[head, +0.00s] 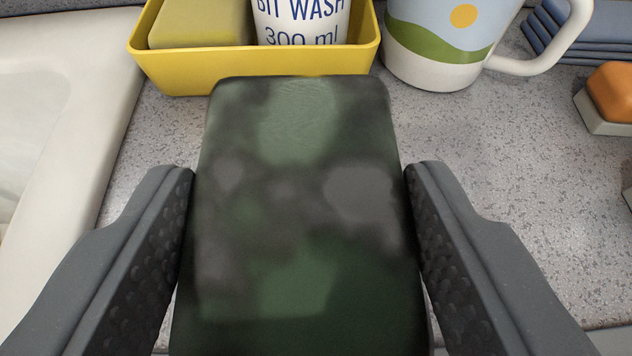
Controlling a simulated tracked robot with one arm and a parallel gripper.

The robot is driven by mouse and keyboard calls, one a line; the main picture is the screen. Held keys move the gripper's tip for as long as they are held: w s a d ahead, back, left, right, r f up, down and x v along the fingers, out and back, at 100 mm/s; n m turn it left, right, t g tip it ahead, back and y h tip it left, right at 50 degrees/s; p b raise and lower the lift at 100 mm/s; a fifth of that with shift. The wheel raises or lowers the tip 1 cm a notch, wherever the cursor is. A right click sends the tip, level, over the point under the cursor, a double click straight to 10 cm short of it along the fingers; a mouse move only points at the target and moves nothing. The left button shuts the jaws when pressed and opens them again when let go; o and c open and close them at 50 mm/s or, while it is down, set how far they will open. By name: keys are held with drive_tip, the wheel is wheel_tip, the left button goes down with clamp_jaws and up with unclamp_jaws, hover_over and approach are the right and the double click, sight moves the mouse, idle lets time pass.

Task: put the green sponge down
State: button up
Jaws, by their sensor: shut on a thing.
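My gripper (302,180) is shut on a dark green block with blurry grey and paler green patches, which I take for the green sponge (300,268). The sponge fills the middle of the view, with one black ridged finger against its left side and one against its right. Its near end runs out of the bottom of the picture. The sponge hides the speckled grey counter (500,165) below it, so I cannot tell whether it touches the counter.
A yellow tub (255,66) holding an olive-yellow block (200,24) and a white bottle (301,22) stands just beyond the sponge. A mug (440,50) stands beside it. Blue folded cloths (590,35) and an orange-topped block (612,92) are right. A white basin (105,105) is left.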

sight(302, 289)
drive_tip(key=shift+f, duration=1.75)
drive_tip(key=shift+f, duration=0.1)
drive_tip(key=shift+f, duration=0.25)
drive_tip(key=o, duration=0.8)
drive_tip(key=shift+c, duration=0.2)
